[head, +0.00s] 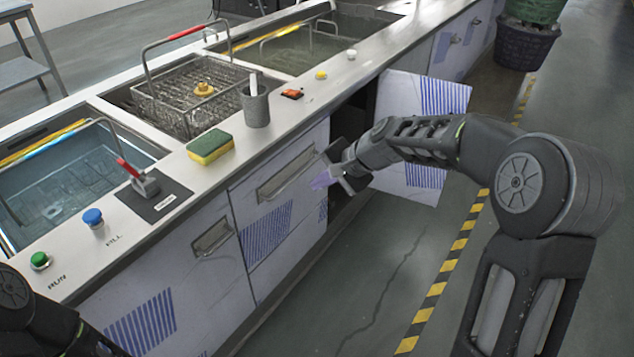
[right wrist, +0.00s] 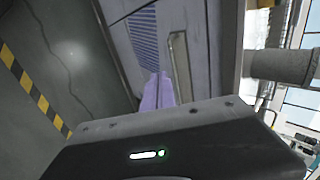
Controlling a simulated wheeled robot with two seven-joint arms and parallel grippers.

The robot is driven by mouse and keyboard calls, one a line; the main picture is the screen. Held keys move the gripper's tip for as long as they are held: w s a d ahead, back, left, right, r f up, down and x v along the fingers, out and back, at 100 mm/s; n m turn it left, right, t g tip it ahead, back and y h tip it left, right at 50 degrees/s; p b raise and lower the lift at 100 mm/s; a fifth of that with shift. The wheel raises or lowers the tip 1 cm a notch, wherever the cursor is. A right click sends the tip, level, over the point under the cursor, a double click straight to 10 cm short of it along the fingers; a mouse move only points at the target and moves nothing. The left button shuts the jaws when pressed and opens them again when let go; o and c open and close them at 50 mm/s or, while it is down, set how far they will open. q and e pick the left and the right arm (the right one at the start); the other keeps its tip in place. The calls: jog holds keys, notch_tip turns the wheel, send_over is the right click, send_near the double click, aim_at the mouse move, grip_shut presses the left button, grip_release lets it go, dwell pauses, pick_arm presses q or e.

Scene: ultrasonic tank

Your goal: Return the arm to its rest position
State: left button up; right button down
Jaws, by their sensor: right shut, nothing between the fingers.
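My right arm reaches in from the right in the head view. Its gripper (head: 322,181) is shut and empty, in front of the cabinet below the counter, between a drawer-like front with a long handle (head: 286,174) and an open cabinet door (head: 425,130). In the right wrist view the purple fingertips (right wrist: 158,92) lie together close to the striped cabinet front, beside its long handle (right wrist: 181,68). I cannot tell whether they touch it. In the head view part of my left arm shows at the lower left corner; its gripper is out of view.
The counter (head: 300,118) holds a sponge (head: 210,146), a grey cup (head: 255,104), a red lever (head: 130,170) and buttons. Tanks are set into it, one with a wire basket (head: 190,95). The open door stands out into the aisle. The floor (head: 375,265) by the yellow-black stripe is clear.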

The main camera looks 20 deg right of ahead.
jog(key=s+a+f+n+g+h+p, duration=0.1)
jog(key=s+a+f+n+p, duration=0.15)
jog(key=s+f, duration=0.5)
jog(key=s+a+f+n+g+h+p, duration=0.15)
jog(key=s+a+f+n, duration=0.25)
jog(key=f, duration=0.7)
jog(key=s+a+f+g+p, duration=0.1)
jog(key=s+a+p, duration=0.1)
jog(key=s, duration=0.5)
jog(key=s+a+f+n+g+y+p, duration=0.1)
jog(key=s+a+f+p, duration=0.1)
jog(key=s+a, duration=0.2)
jog(key=s+a+f+n+g+y+p, duration=0.1)
jog(key=s+a+p, duration=0.1)
jog(key=s, duration=0.9)
jog(key=shift+a+f, duration=0.4)
jog(key=shift+a, duration=0.3)
jog(key=shift+s+f+n, duration=0.1)
jog(key=shift+n, duration=0.15)
